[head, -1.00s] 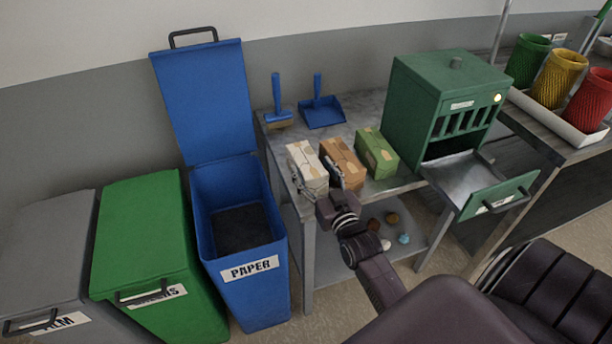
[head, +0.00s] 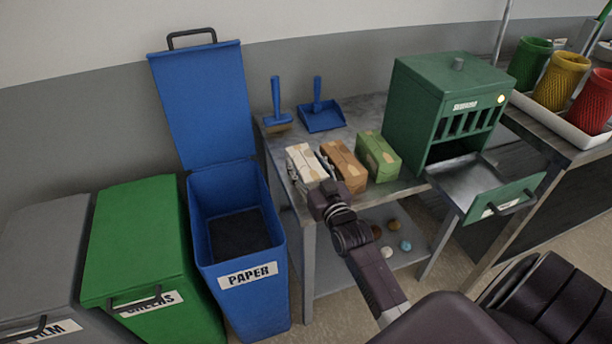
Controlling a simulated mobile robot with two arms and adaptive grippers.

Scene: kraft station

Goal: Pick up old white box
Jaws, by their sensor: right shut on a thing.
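The old white box (head: 305,161) stands on the grey metal table, at the left end of a row of three boxes. It looks worn, with tan patches. My right gripper (head: 311,181) is at its near side, shut on it, with a finger showing along its left side. The gripper and wrist hide the box's lower front. I cannot tell whether the box is clear of the tabletop. My left gripper is not in view.
A brown box (head: 343,165) stands close on the right, then a green box (head: 378,155). A blue brush (head: 277,108) and dustpan (head: 320,115) lie behind. The open blue paper bin (head: 240,277) is left of the table. A green cabinet (head: 445,95) with an open drawer stands right.

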